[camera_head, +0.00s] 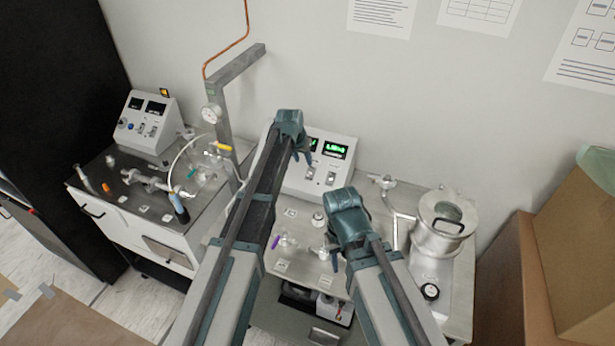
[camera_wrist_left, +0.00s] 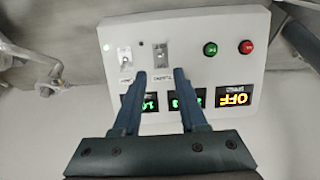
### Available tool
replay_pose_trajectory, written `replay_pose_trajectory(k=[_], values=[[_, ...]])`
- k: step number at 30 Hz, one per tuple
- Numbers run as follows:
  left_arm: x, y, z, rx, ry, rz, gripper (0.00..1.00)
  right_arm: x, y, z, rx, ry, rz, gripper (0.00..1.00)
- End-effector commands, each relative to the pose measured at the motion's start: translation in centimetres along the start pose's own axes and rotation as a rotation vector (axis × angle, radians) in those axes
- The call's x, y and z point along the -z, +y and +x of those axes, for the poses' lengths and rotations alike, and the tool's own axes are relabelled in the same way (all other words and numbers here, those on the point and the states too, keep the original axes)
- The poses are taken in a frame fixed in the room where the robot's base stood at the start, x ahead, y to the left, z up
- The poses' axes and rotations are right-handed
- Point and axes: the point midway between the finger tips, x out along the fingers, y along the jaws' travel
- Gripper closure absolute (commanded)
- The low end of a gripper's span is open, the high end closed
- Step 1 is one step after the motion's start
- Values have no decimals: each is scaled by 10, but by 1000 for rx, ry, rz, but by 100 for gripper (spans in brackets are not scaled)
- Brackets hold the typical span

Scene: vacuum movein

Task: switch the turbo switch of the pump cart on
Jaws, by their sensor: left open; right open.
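The pump cart's control box (camera_head: 325,190) stands at the back of the middle metal cart, partly hidden by my left arm. It also shows upside down in the left wrist view (camera_wrist_left: 215,65). A grey switch (camera_wrist_left: 162,55) sits on it, with a small label that I cannot read for certain; a white switch (camera_wrist_left: 125,57) is beside it. I cannot tell which way either is set. My left gripper (camera_head: 301,154) is open and empty in front of the panel, its fingertips (camera_wrist_left: 160,74) near the grey switch. My right gripper (camera_head: 331,256) is open above the cart top.
Orange display (camera_wrist_left: 234,97) reads OFF; two others are green. Green (camera_wrist_left: 210,49) and red (camera_wrist_left: 246,47) buttons sit on the panel. A metal chamber (camera_head: 440,225) stands right on the cart. Another cart with instruments (camera_head: 150,175) is left; cardboard boxes (camera_head: 575,255) are right.

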Motion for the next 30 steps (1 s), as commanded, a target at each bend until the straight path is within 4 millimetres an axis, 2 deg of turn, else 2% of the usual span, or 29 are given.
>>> replay_pose_trajectory(k=[1, 18, 24, 30], values=[[-1, 0, 14, 0, 0, 0, 58, 1, -1, 13, 0, 0, -1, 57], [-2, 0, 98, 0, 0, 0, 58, 5, -8, 90, -3, 0, -16, 57], [0, 0, 111, 0, 0, 0, 58, 6, -9, 102, -3, 0, -15, 57], [0, 0, 110, 0, 0, 0, 58, 6, -9, 101, -3, 0, -14, 57]])
